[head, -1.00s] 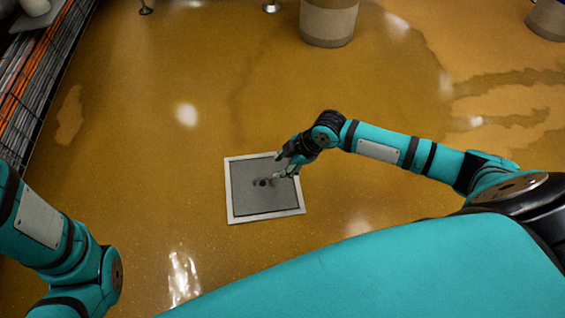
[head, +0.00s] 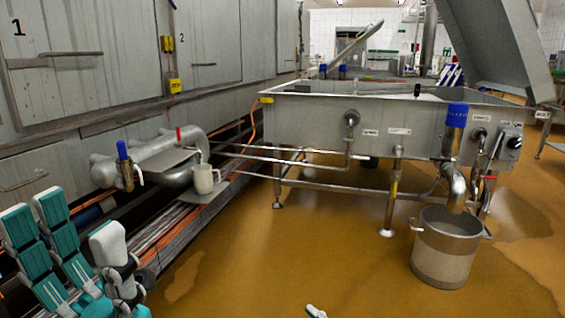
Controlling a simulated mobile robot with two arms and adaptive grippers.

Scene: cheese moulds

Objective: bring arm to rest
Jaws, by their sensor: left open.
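My left gripper (head: 72,222) is in the lower left corner of the head view. Its teal fingers with white tips point up and stand apart, with nothing between them. It appears in front of the pipes along the left wall. A small white and teal tip (head: 316,311) shows at the bottom edge; it looks like a fingertip of my right gripper. The rest of that gripper and arm is out of the picture, so its jaws cannot be judged.
A steel vat (head: 310,125) on legs stands ahead, with a metal pot (head: 445,250) under its outlet pipe. The wet brown floor (head: 290,255) between is clear.

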